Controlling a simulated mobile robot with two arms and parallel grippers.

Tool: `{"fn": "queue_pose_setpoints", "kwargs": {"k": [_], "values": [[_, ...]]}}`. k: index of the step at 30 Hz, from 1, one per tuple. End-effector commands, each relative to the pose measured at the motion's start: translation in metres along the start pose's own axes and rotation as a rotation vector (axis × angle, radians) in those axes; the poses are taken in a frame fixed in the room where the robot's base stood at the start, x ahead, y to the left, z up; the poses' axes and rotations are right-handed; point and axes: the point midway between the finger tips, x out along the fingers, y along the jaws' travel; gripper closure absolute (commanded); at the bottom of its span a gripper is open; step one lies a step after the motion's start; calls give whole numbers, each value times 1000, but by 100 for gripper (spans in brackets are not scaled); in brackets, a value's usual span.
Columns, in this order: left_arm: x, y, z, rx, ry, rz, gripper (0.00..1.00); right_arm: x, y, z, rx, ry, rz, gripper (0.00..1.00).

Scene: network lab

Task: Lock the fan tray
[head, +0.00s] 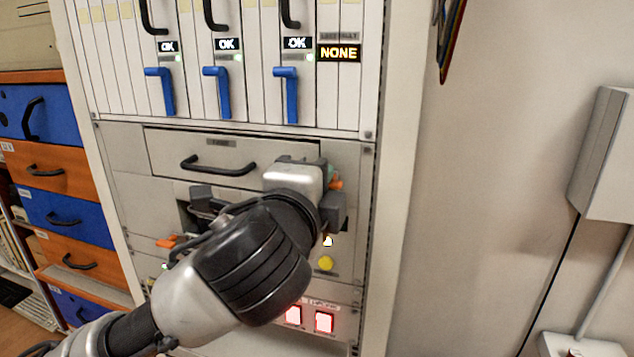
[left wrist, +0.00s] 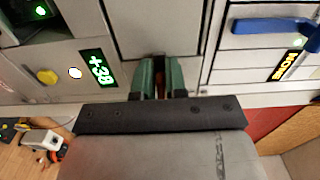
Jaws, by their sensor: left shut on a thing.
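The fan tray (head: 270,148) is a wide pale panel with a black bar handle (head: 218,165) in the rack, under the row of cards. It looks about level with the rack face, but I cannot tell exactly. An orange latch (head: 336,184) shows at the tray's right end, mostly behind my left gripper (head: 331,177). In the left wrist view, my left gripper's green fingers (left wrist: 159,76) are shut on the latch, a thin reddish-orange strip (left wrist: 159,80) between them. The gripper hides the tray's lower right corner. My right gripper is in neither view.
Blue levers (head: 217,92) and OK displays stand above the tray. A yellow button (head: 326,263) and lit red switches (head: 324,322) sit below. Another orange piece (head: 167,242) shows lower left. Drawers (head: 45,170) stand left; a grey wall box (head: 605,155) hangs right.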

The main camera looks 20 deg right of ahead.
Motion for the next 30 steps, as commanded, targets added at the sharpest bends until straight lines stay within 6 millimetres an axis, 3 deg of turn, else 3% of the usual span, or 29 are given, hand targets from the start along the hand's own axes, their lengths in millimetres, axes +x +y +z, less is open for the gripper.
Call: {"fn": "queue_pose_setpoints", "kwargs": {"k": [10,11,15,25,30], "values": [[0,1,0,-2,-1,2,100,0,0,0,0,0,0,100],[0,1,0,-1,-1,2,86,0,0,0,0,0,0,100],[0,1,0,-1,-1,2,64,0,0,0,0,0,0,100],[-3,1,0,-1,0,0,64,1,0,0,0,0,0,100],[-26,2,0,0,2,-3,64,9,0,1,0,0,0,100]]}}
